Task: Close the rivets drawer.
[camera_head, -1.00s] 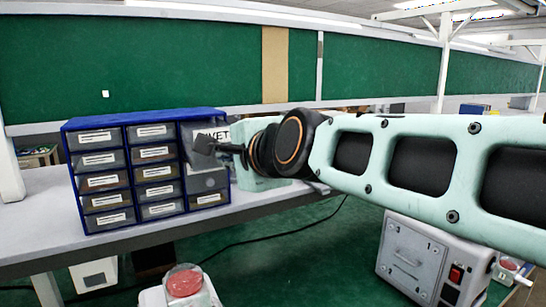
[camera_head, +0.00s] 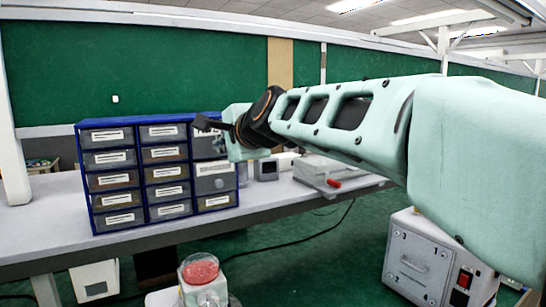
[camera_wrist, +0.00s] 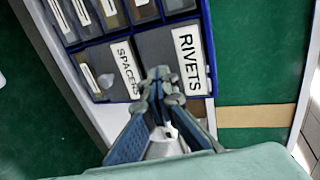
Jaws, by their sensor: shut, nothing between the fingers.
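A blue cabinet (camera_head: 82,180) of grey labelled drawers stands on the bench. The rivets drawer (camera_head: 207,146) is the large one at the top of its right column, partly hidden by my gripper. In the wrist view its front (camera_wrist: 158,46) carries the RIVETS label (camera_wrist: 188,60), beside the SPACERS drawer (camera_wrist: 112,52). The rivets front looks about level with its neighbours. My gripper (camera_head: 203,123) is shut and empty at the upper part of that front. In the wrist view the fingertips (camera_wrist: 162,80) overlap the drawer front; contact is not clear.
A grey case with a red handle (camera_head: 338,172) and small items lie on the bench (camera_head: 265,196) right of the cabinet. A grey machine with a red switch (camera_head: 428,262) stands at the lower right.

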